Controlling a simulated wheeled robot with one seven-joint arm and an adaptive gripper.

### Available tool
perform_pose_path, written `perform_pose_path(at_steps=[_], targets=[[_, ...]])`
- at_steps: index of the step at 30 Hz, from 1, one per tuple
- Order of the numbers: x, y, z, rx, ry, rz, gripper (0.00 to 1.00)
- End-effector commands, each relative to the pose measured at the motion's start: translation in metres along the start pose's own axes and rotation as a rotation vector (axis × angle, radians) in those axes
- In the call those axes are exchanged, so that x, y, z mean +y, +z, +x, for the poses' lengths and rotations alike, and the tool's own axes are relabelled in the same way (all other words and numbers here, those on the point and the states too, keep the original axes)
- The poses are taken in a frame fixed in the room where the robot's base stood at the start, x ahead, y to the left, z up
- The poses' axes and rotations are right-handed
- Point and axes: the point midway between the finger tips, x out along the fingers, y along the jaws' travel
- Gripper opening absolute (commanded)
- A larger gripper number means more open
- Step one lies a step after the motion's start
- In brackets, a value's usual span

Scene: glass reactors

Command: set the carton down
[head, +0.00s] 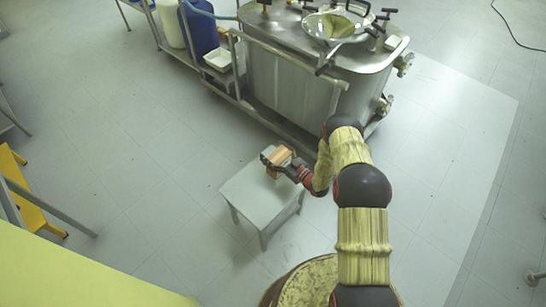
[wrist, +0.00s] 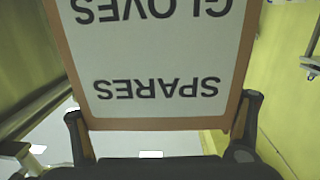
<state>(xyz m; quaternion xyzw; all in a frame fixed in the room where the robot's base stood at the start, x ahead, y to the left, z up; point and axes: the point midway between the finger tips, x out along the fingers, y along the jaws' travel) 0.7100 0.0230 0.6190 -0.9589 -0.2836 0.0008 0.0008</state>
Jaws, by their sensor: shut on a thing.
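The carton (head: 281,155) is a small brown box at the far end of my arm in the head view. It appears over the back right part of a small grey table (head: 250,194); I cannot tell whether it touches the top. In the wrist view the carton's white label (wrist: 158,60) reads "GLOVES SPARES" upside down and fills most of the picture. My gripper (head: 277,165) is shut on the carton, with one finger on each side of it in the wrist view (wrist: 160,125). The carton's far side is hidden.
A steel tank (head: 300,80) with a railing stands behind the table. Blue and white drums (head: 200,28) are at the back left. A yellow step stool (head: 30,195) is at the left. The table's front left top looks bare.

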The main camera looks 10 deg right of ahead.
Motion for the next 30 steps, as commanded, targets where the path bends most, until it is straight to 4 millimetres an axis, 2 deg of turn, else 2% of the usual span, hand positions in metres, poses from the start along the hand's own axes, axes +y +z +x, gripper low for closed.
perform_pose_path(at_steps=[5, 11, 23, 24, 30], targets=[[0.007, 0.011, 0.007, 0.002, 0.0, -0.003, 0.32], [0.006, 0.041, 0.006, 0.001, 0.0, 0.0, 0.32], [0.006, 0.043, 0.006, 0.002, 0.0, -0.002, 0.32], [0.006, 0.043, 0.006, 0.001, 0.0, -0.001, 0.83], [0.006, 0.043, 0.006, 0.001, 0.0, -0.001, 0.95]])
